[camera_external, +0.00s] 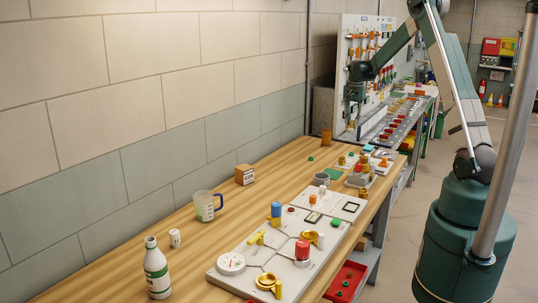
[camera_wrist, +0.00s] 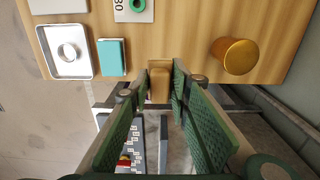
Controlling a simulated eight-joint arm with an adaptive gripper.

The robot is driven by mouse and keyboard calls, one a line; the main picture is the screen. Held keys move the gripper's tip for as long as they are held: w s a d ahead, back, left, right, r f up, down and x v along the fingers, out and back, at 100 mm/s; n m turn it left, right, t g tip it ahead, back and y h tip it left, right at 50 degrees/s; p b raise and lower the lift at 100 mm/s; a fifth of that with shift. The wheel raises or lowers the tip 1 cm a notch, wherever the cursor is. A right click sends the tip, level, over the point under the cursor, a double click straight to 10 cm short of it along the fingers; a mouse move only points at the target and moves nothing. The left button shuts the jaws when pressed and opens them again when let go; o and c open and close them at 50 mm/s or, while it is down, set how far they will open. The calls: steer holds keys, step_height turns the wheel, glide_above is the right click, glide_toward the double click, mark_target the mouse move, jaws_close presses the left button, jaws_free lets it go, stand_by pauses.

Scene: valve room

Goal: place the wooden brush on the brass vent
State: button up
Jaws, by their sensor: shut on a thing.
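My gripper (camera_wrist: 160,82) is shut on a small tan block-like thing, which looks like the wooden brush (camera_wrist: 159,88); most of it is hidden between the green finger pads. In the external view my gripper (camera_external: 354,112) points down beyond the table's far end, too small there to show what it holds. An amber-brass cylinder, which I take for the brass vent (camera_wrist: 235,56), stands on the table to the right of my fingers, apart from them. It also shows at the table's far end in the external view (camera_external: 326,137).
A panel board (camera_external: 349,60) stands behind my gripper. Bare wood (camera_wrist: 178,30) lies between the teal block and the cylinder.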

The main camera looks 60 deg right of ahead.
step_height(320, 180, up, 9)
steer(key=p, duration=0.3)
glide_above(327, 129)
steer(key=shift+f, duration=0.2)
steer(key=shift+f+p, duration=0.35)
steer(key=shift+f, duration=2.8)
steer(key=shift+f, duration=1.85)
steer(key=shift+f, duration=0.15)
steer(key=o, duration=0.9)
